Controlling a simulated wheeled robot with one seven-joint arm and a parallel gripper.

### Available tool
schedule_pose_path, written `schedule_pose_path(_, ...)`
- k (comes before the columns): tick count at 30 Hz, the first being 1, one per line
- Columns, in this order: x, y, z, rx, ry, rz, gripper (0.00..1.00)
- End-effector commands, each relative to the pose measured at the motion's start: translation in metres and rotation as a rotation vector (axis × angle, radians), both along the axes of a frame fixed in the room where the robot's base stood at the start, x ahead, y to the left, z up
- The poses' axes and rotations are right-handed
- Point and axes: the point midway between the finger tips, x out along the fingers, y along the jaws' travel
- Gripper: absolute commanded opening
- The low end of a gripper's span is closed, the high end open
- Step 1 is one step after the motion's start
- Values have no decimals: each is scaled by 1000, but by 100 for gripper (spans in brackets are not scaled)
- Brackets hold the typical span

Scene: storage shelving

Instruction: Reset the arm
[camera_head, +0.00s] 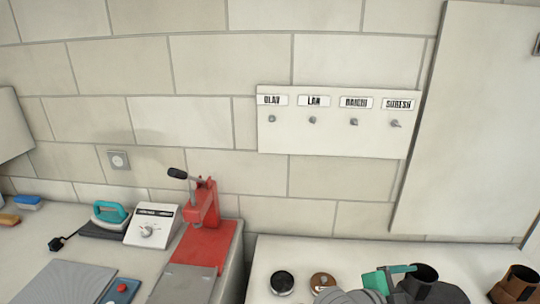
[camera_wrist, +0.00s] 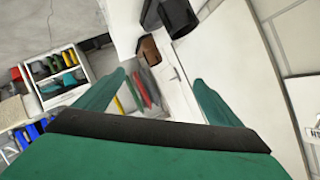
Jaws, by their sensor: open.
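My gripper shows in the wrist view as two green fingers (camera_wrist: 157,92), spread apart with nothing between them. In the head view, my grey arm and a green part of my gripper (camera_head: 388,277) show at the bottom edge, low over the right-hand counter. A dark cylindrical thing (camera_head: 425,273) shows right beside the green part; I cannot tell whether they touch. The rest of my arm is cut off by the frame.
A panel (camera_head: 337,142) with name labels and pegs hangs on the block wall. A red press (camera_head: 205,240), a white control box (camera_head: 152,226) and a teal-handled iron (camera_head: 110,215) stand on the left counter. A round black item (camera_head: 282,283) and a brown container (camera_head: 517,284) are on the right counter.

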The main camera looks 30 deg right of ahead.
Motion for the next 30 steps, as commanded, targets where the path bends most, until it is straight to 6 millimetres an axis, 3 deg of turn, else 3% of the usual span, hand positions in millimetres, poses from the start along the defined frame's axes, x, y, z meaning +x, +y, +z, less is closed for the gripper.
schedule_pose_path(8,41,16,14,-262,250,291,89)
schedule_pose_path(14,76,51,3,-416,406,516,89)
schedule_pose_path(22,105,122,-39,-576,569,827,89)
schedule_pose_path(30,102,210,-98,-679,659,1136,89)
